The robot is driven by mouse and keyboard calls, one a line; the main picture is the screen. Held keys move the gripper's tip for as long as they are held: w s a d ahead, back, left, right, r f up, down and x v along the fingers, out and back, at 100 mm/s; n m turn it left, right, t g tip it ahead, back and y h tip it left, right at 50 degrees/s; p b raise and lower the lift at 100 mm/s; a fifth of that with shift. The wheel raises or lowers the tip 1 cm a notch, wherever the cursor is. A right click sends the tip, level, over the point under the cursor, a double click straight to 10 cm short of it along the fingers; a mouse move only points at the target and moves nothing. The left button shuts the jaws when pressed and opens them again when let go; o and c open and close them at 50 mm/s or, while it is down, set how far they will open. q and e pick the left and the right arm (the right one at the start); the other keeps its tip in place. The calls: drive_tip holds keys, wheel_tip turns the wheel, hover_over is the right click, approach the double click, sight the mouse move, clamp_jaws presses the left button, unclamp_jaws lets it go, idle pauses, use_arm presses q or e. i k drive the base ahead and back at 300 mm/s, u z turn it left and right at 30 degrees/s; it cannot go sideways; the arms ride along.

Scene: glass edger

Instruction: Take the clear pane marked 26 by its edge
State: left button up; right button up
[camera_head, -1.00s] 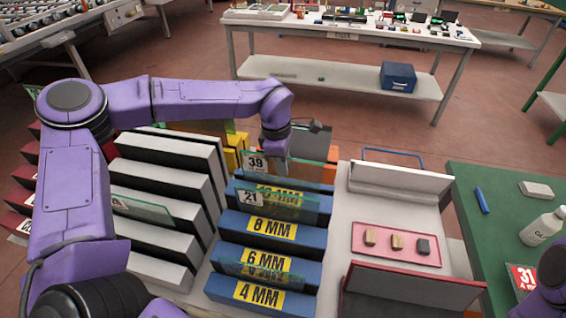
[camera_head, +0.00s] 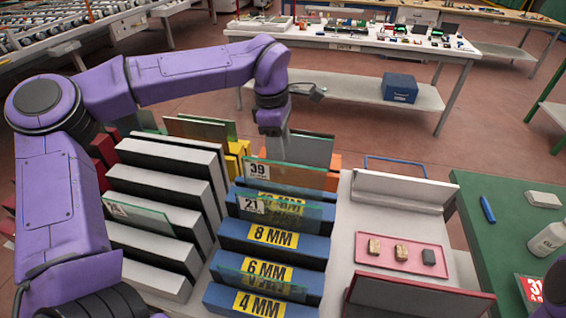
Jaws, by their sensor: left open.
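I cannot read a 26 on any pane. A pane marked 39 (camera_head: 300,176) stands at the back of the blue rack (camera_head: 245,238), with a pane marked 21 (camera_head: 300,212) in front of it. Another clear pane (camera_head: 272,284) stands near the 6 MM label, with no readable number. A pane (camera_head: 150,219) in the white rack has a small tag too indistinct to read. My left gripper (camera_head: 275,155) points down just behind the 39 pane, open; its fingertips are partly hidden there. My right gripper is out of view.
A pink tray (camera_head: 372,265) holds small blocks, right of the blue rack. Darker panes (camera_head: 312,150) stand behind the blue rack.

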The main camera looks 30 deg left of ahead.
sight(153, 221)
drive_tip(key=k, duration=1)
